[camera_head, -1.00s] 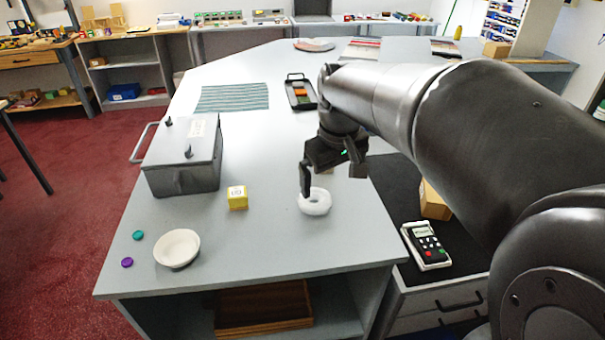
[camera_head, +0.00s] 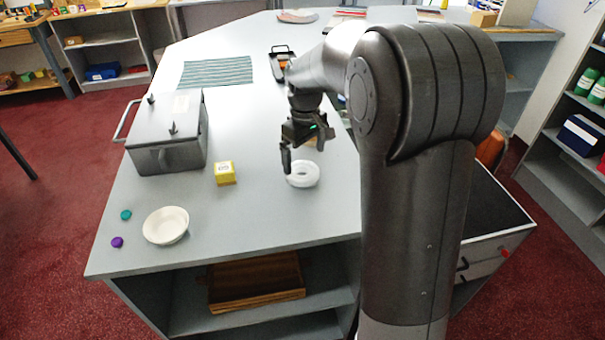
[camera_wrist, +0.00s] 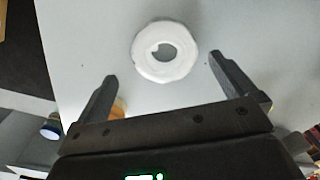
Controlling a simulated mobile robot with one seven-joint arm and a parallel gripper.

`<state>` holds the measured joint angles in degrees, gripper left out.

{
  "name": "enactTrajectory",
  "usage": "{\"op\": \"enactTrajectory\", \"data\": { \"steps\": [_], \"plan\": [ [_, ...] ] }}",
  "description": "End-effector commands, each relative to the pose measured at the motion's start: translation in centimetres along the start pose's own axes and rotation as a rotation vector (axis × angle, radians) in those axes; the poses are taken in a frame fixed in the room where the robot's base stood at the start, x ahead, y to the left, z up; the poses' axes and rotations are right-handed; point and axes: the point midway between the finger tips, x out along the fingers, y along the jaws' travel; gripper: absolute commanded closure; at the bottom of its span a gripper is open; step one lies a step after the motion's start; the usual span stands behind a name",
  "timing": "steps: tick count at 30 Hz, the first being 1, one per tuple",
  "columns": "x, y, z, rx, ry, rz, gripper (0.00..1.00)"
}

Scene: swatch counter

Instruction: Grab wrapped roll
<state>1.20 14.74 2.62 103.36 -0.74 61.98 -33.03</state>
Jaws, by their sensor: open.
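The wrapped roll (camera_head: 302,174) is a white ring with a hole in its middle, lying flat on the grey counter (camera_head: 250,215). In the wrist view the roll (camera_wrist: 181,58) lies just beyond the fingertips, roughly centred between them. My gripper (camera_head: 304,160) is open and empty, above and close to the roll in the head view. Its two fingers (camera_wrist: 163,68) are spread wide in the wrist view, with neither seen touching the roll. In the head view the gripper partly covers the roll's far edge.
A grey lidded box (camera_head: 168,135) stands farther left. The counter front of the roll is clear.

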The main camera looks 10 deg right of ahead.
Motion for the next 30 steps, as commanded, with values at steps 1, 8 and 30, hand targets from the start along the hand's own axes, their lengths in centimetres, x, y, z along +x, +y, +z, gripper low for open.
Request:
{"op": "enactTrajectory", "data": {
  "steps": [1,8,30],
  "plan": [
    [0.3,0.0,0.0,0.0,-0.001,0.0,0.0],
    [3.3,-0.6,0.3,0.0,-0.003,-0.001,0.0],
    [5.4,-0.5,0.2,0.001,0.001,0.001,0.25]
  ]
}}
